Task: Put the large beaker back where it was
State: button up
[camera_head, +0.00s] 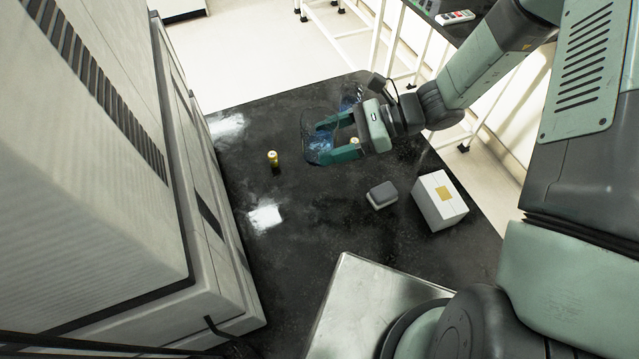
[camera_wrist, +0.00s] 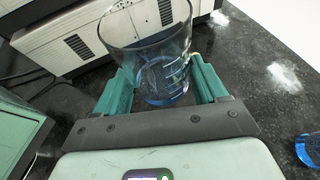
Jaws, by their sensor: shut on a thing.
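The large beaker (camera_head: 318,150) is clear glass with a blue tint, strongest at its base. My gripper (camera_head: 327,140) is shut on it, with a green finger on each side of its wall. In the wrist view the beaker (camera_wrist: 148,45) stands between the fingertips (camera_wrist: 160,78), open rim up and roughly upright. I cannot tell whether its base touches the black table (camera_head: 310,215). A second blue-tinted glass piece (camera_head: 350,98) is on the table just behind my gripper in the head view. It shows partly at the right edge of the wrist view (camera_wrist: 309,149).
A small yellow cylinder (camera_head: 273,159) stands left of the beaker; another yellow top (camera_head: 354,141) shows beside my gripper. A grey box (camera_head: 381,194) and a white box (camera_head: 438,205) sit nearer. A large pale machine (camera_head: 190,200) lines the left. The table's near-left middle is clear.

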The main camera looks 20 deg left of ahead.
aim_at(329, 185)
notch_tip(329, 185, down, 13)
jog(key=shift+r, duration=0.15)
dwell(0.5)
jog(key=o, duration=1.2)
